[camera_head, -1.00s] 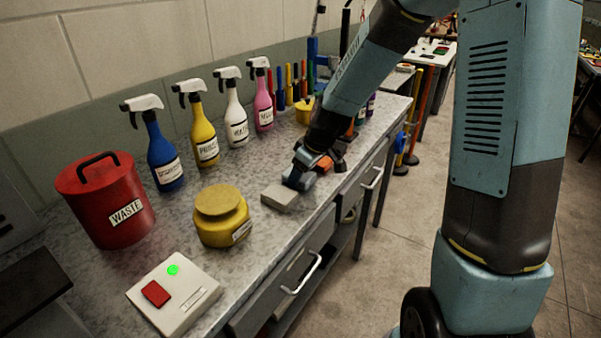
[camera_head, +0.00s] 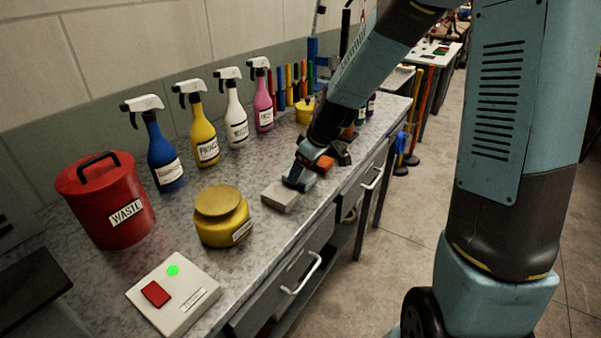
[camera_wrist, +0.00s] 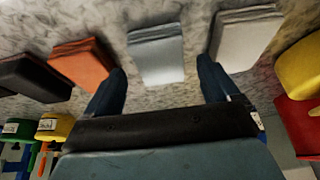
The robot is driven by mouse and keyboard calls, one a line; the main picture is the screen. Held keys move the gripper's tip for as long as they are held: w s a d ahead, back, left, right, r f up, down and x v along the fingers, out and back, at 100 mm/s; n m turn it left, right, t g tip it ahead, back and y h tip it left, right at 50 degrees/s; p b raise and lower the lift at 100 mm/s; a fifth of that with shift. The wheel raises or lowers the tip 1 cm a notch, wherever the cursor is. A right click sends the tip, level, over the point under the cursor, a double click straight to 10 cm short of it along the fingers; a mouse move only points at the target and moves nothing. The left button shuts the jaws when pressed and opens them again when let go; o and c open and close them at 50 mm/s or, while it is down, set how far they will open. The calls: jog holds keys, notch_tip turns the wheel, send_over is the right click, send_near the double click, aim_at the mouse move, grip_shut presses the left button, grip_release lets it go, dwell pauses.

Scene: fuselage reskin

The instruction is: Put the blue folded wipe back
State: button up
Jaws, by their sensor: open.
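The blue folded wipe (camera_wrist: 157,52) is a pale blue-grey pad lying on the worktop in the wrist view, in a row with other folded wipes. My gripper (camera_wrist: 161,66) is open, with one dark blue finger towards each side of the blue wipe. Gaps of bare worktop show between the wipe and both fingers, and nothing is held. In the head view my gripper (camera_head: 302,172) is low over the row near the bench's front edge, and it largely hides the blue wipe there.
An orange wipe (camera_wrist: 80,62) and a black wipe (camera_wrist: 36,78) lie left of the blue one in the wrist view; a pale grey wipe (camera_wrist: 245,38) lies right. A yellow jar (camera_head: 222,218), red waste bin (camera_head: 105,205), button box (camera_head: 172,295) and spray bottles (camera_head: 204,135) stand on the bench.

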jog(key=v, duration=0.9)
jog(key=shift+r, duration=0.35)
jog(key=s+d+r+m+t+h, duration=0.1)
jog(key=s+d+r+m, duration=0.4)
jog(key=s, duration=0.6)
jog(key=s+d+r+m+t+h, duration=0.1)
jog(key=s+d+r+m+h, duration=0.1)
jog(key=s+d+r+m, duration=0.3)
jog(key=s+d+r, duration=0.2)
jog(key=s+d, duration=0.2)
jog(key=s, duration=0.2)
jog(key=shift+s+r+t+h, duration=0.3)
jog(key=shift+t, duration=0.1)
jog(key=shift+d, duration=0.1)
jog(key=shift+c, duration=0.3)
